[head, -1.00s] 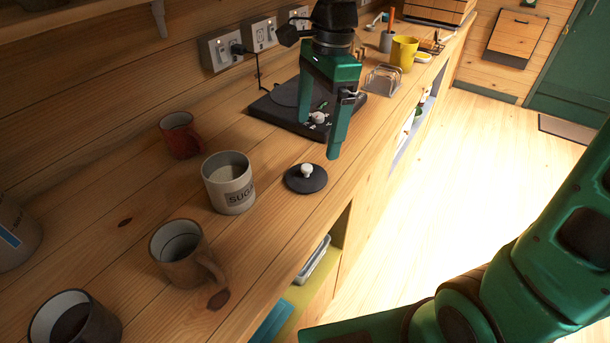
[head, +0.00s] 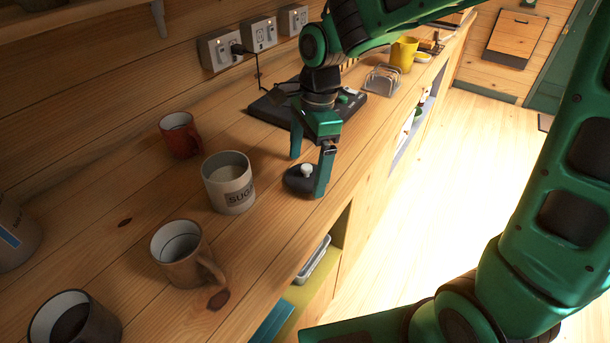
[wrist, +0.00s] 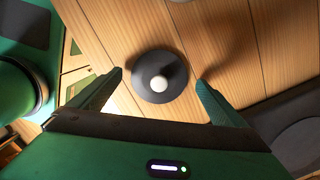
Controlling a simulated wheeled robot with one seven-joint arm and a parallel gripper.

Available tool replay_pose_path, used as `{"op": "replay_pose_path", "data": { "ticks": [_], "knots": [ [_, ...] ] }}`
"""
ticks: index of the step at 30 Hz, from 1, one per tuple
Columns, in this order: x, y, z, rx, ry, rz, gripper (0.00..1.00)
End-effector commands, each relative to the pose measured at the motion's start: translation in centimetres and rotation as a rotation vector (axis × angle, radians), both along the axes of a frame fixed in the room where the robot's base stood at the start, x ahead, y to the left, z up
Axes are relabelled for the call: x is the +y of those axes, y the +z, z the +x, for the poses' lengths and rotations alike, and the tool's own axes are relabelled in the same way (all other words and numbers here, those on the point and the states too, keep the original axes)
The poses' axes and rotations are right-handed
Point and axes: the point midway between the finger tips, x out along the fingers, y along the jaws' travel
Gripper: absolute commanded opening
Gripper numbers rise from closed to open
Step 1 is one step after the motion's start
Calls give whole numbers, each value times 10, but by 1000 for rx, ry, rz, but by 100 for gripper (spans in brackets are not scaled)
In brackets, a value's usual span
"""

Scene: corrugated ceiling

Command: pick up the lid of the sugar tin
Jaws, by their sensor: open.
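The lid (head: 296,181) is a dark round disc with a white knob, lying flat on the wooden counter. The sugar tin (head: 229,183), a pale cylinder with a "SUGAR" label partly readable, stands open to its left. My gripper (head: 309,175) is open and points down at the lid, one finger on the far side and one at its right edge. In the wrist view the lid (wrist: 159,77) lies just ahead of and between the two spread fingertips (wrist: 158,78), with its knob near the middle. Neither finger visibly grips it.
A red mug (head: 180,136), a brown mug (head: 184,255) and a dark mug (head: 74,320) stand on the counter at left. A black hob-like appliance (head: 268,107) lies behind my gripper. A yellow cup (head: 403,52) and a wire rack (head: 382,80) are farther back.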

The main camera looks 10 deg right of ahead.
Motion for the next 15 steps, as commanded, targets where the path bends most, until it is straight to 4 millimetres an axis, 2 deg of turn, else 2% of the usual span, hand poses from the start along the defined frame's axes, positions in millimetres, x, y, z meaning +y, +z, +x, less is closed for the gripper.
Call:
{"op": "replay_pose_path", "data": {
  "ticks": [3,10,15],
  "knots": [
    [1,-7,0,0,1,0,96],
    [1,-8,0,-1,1,0,96],
    [1,-8,0,-1,1,0,55]
  ]
}}
